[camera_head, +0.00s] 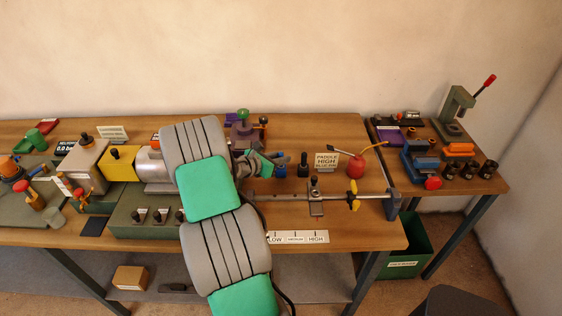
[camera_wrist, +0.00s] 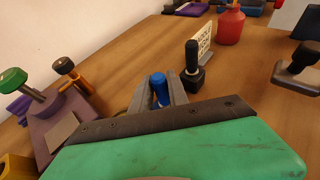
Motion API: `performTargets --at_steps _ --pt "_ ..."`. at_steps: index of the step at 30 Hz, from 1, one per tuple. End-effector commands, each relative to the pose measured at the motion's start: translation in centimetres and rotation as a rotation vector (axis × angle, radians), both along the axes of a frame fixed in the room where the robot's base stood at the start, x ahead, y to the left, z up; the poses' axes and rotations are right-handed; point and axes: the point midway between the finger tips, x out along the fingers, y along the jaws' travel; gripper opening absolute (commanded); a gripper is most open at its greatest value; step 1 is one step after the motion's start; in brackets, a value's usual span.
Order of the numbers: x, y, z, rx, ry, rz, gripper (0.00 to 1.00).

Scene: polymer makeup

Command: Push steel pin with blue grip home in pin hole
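The blue grip (camera_wrist: 158,88) of the steel pin stands between the two grey fingers of my gripper (camera_wrist: 159,84) in the wrist view. In the head view a small blue piece (camera_head: 281,171) shows just right of and below my gripper (camera_head: 272,161), over the right part of the table. The fingers flank the grip, but I cannot tell whether they press on it. The steel shank and the pin hole are hidden behind my gripper.
A black knobbed post (camera_wrist: 193,70) stands close beyond the gripper, before a white sign (camera_wrist: 203,42) and a red bulb (camera_wrist: 230,27). A purple fixture with a green knob (camera_wrist: 12,78) is on the left. A clamp rail (camera_head: 330,200) runs along the front right.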

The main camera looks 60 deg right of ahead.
Motion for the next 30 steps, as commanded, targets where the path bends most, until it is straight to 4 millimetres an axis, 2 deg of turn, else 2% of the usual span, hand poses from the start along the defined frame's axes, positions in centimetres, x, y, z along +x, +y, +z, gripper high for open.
performTargets --at_steps 1,7,23,26,30 --pt "0.0 0.0 0.0 0.0 0.0 0.0 0.15" --pt "0.0 0.0 0.0 0.0 0.0 0.0 0.0" --pt "0.0 0.0 0.1 0.0 -0.001 0.0 0.0" --pt "0.0 0.0 0.7 -0.002 -0.001 -0.001 0.0" --pt "0.0 0.0 2.7 -0.003 -0.004 0.0 0.0"
